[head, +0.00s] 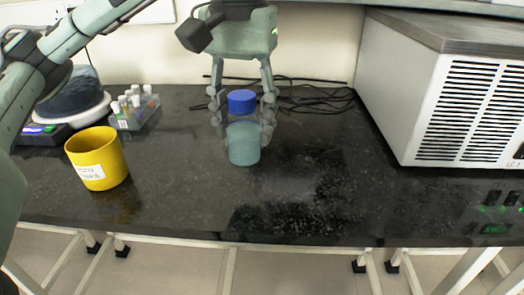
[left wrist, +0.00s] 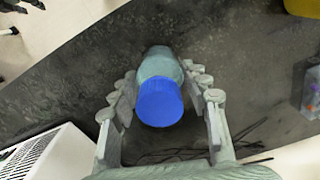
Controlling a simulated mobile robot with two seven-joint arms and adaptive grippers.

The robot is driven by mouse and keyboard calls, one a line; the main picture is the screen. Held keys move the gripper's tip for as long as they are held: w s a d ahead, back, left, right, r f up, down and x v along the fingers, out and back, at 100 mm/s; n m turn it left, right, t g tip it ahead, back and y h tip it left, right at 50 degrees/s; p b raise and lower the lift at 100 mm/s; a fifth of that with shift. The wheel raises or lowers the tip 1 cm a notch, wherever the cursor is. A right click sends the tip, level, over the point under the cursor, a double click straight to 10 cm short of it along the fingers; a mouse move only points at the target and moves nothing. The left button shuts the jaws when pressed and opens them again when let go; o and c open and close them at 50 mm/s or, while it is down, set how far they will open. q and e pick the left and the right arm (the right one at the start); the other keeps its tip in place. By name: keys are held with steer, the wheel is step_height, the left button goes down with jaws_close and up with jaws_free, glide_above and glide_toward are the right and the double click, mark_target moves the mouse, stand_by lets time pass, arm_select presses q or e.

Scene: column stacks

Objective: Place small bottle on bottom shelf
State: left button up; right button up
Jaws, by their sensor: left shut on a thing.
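The small bottle (head: 243,145) has a teal body and a blue cap, and it is upright at the middle of the dark bench top. My left gripper (head: 243,115) comes down over it from above, with one finger on each side, and is shut on it. In the left wrist view the bottle (left wrist: 159,66) is between the fingers of the left gripper (left wrist: 160,90), its blue cap toward the camera. I cannot tell whether its base touches the bench. My right gripper is not in view. The bottom shelf cannot be made out.
A yellow cup (head: 98,160) with a label stands at the left of the bench (head: 330,200). Behind it are a rack of small tubes (head: 135,107) and a round device (head: 72,95). A white vented machine (head: 440,95) fills the right. Black cables (head: 315,98) lie behind the bottle.

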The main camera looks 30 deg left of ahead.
arm_select(q)
steer(key=shift+w+d+f, duration=0.15)
steer(key=shift+w+f, duration=0.45)
steer(key=shift+f, duration=0.4)
steer(key=shift+w+d+f, duration=0.15)
steer(key=shift+w+f, duration=0.4)
steer(key=shift+f, duration=0.5)
steer(key=shift+w+d+f, duration=0.15)
steer(key=shift+w+f, duration=0.45)
steer(key=shift+f, duration=0.4)
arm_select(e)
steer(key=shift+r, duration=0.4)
arm_select(q)
steer(key=shift+f, duration=0.1)
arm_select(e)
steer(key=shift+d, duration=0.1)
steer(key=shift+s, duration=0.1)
arm_select(q)
steer(key=shift+f, duration=0.1)
steer(key=o, duration=1)
steer(key=shift+o, duration=1.6)
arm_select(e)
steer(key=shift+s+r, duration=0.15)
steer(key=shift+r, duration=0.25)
